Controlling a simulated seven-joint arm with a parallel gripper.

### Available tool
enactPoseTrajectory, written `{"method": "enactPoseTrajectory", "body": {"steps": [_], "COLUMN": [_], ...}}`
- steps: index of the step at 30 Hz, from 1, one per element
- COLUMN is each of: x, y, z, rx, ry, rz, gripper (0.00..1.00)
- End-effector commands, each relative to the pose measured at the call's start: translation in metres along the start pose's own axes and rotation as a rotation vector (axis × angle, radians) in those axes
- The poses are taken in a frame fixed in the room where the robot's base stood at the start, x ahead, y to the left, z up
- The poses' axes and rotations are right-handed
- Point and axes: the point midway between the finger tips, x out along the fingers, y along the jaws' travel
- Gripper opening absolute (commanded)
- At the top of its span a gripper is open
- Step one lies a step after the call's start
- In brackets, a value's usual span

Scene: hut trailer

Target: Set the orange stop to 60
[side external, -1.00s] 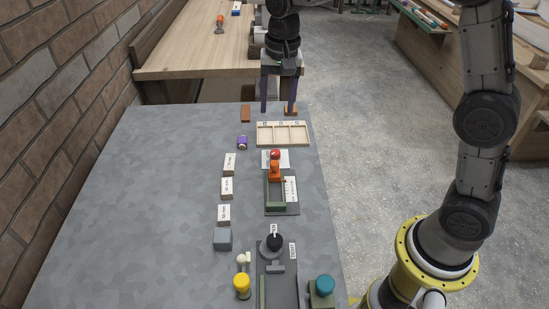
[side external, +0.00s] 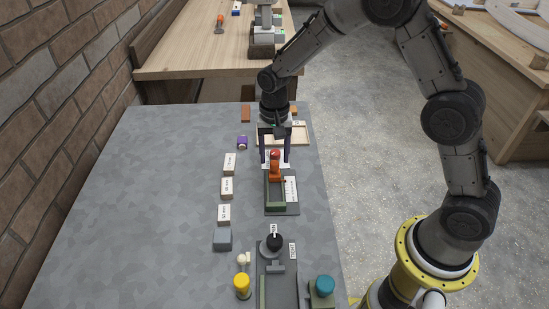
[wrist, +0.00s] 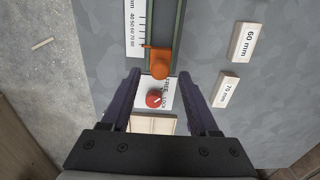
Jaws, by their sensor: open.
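The orange stop (side external: 275,173) sits on a green rail (side external: 276,206) in a dark fixture; in the wrist view the stop (wrist: 160,66) has a thin pointer beside a white scale (wrist: 136,28) marked 40 to 80. The pointer lies near the 80 end. A red knob (wrist: 153,100) is on a FREE/LOCK card (wrist: 166,88) beside the stop; its exact setting is hard to tell. My gripper (side external: 275,161) is open and empty, pointing down, with its purple fingers on either side of the knob and stop area. I cannot tell its exact height.
Labelled white blocks, including 60 mm (wrist: 243,42) and 70 mm (wrist: 226,90), lie left of the fixture in the side view. A second fixture with a black knob (side external: 274,241) stands nearer the camera. The table's left is clear.

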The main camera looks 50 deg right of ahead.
Motion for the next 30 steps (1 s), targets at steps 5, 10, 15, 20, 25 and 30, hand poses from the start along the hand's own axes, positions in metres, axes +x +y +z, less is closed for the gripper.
{"method": "enactPoseTrajectory", "body": {"steps": [5, 10, 15, 20, 25, 30], "x": [0.014, 0.017, 0.017, 0.017, 0.016, 0.016], "y": [0.0, 0.0, 0.0, 0.0, 0.0, 0.0], "z": [0.0, 0.0, 0.0, 0.0, 0.0, 0.0], "rx": [0.0, 0.0, 0.0, 0.0, 0.0, 0.0], "ry": [-0.001, 0.0, 0.0, 0.0, 0.0, 0.0], "rz": [0.001, 0.0, 0.0, 0.0, 0.0, 0.0], "gripper": [0.61, 0.61, 0.59, 0.3, 0.0, 0.0]}}
